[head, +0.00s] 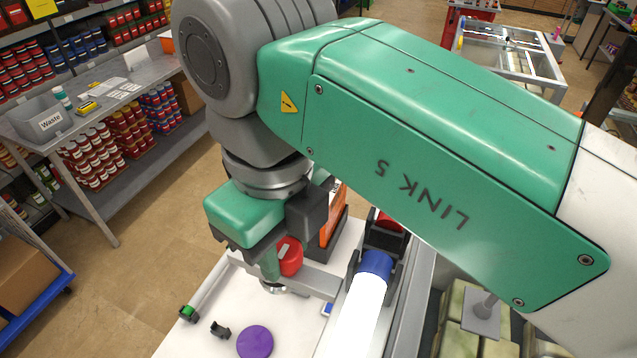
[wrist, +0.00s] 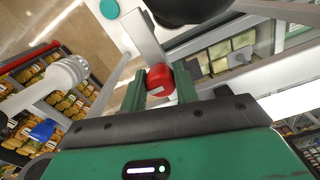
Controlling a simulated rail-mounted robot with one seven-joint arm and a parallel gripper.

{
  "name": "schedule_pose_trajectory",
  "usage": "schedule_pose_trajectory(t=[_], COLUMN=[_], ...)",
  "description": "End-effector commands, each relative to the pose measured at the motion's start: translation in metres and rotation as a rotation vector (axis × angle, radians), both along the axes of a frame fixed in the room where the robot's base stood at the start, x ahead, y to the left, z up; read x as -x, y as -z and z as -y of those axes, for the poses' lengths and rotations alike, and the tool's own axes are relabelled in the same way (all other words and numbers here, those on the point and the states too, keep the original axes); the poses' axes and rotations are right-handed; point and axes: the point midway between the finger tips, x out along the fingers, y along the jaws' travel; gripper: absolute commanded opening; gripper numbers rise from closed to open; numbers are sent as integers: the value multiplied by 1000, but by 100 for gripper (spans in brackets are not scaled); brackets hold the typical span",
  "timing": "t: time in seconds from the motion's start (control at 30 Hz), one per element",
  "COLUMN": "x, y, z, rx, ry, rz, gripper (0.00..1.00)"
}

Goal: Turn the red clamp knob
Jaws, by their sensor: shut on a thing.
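The red clamp knob (head: 290,256) is round with a pale mark on its side. In the head view it shows just below my green gripper (head: 275,262), partly hidden by a finger. In the wrist view the red knob (wrist: 160,82) sits between the two green fingers of my gripper (wrist: 164,86), and both fingers touch its sides. The gripper is shut on it. A grey metal bar (head: 318,281) runs beside the knob. What lies behind the knob is hidden by the gripper.
A white tabletop (head: 215,335) holds a purple disc (head: 254,342), a small black clip (head: 220,329) and a rod with a green end (head: 187,312). A white cylinder with a blue collar (head: 376,264) stands close at right. An orange part (head: 333,225) is behind the gripper.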

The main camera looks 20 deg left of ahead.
Motion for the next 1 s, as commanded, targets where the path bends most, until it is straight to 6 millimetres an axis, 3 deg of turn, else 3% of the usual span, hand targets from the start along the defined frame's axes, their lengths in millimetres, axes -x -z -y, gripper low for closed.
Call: schedule_pose_trajectory(t=[0.37,0.4,0.5,0.77,0.87,1.0], x=[1,0,0,0,-1,0], y=[-2,-2,-1,-2,-13,-43], z=[0,0,0,0,0,-1], rx=[-1,-1,-1,0,0,-1], ry=[-5,-5,-4,-3,-1,-2], rz=[0,0,0,1,3,3], gripper=[7,36,52,52,52,52])
